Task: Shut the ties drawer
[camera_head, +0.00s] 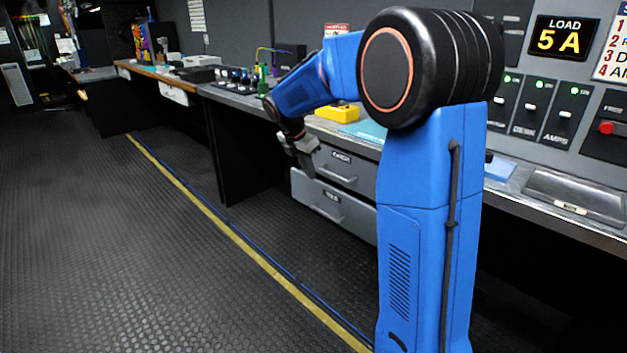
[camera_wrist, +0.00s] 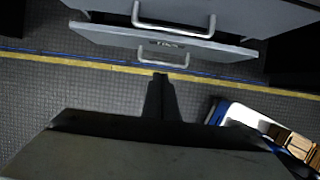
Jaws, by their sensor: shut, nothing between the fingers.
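The ties drawer (camera_head: 318,207) is the lower grey drawer under the desk in the head view, with a small label and a bar handle. Its front stands out beyond the upper drawer (camera_head: 352,172), so it is partly open. In the wrist view the ties drawer (camera_wrist: 105,41) shows as a pale front edge, with its label and handle near the top middle. My gripper (camera_head: 308,168) is shut and empty, pointing down near the drawer fronts. In the wrist view my gripper (camera_wrist: 160,77) appears apart from the ties drawer's handle.
The desk top above holds a yellow case (camera_head: 338,112) and other small items. The upper drawer's handle (camera_wrist: 174,28) juts out above the ties drawer.

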